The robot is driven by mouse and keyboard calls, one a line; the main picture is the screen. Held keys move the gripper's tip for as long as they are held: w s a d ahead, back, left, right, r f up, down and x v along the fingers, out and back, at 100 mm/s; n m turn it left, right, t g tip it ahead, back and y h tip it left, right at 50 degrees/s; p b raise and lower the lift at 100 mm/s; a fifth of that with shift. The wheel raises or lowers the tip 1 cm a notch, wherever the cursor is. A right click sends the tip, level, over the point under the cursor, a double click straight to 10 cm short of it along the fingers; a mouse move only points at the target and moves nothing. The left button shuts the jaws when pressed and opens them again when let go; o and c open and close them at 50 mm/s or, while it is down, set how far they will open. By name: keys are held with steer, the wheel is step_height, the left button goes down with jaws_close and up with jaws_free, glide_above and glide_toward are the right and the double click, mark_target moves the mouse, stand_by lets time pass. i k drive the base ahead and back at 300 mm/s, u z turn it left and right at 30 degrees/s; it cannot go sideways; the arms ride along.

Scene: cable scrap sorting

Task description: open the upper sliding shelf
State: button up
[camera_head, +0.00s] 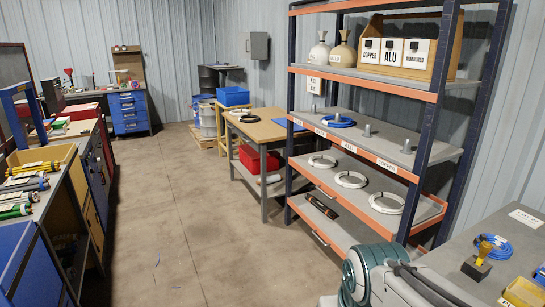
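A shelf rack (431,125) with dark blue uprights and orange beams stands at the centre right. Its top level (360,80) holds pale vessels and a wooden box of labelled cards. The grey shelf below it (405,139) carries short grey posts and a blue cable coil, with labels along its front edge. A lower shelf (333,186) holds white cable rings. The bottom shelf (345,233) holds a dark bar-shaped item. I cannot tell which level is the upper sliding shelf; none is clearly pulled out. My gripper is not in view; a teal and grey part of my arm shows at the bottom.
A grey table (509,250) with a blue coil and a yellow-handled stamp stands at the lower right. A wooden-topped table (268,130) stands left of the rack. Benches with cables line the left side. The concrete floor (200,210) between is clear.

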mark_target(357, 200)
steer(key=z, duration=0.25)
steer(key=i, duration=2.6)
steer(key=z, duration=0.2)
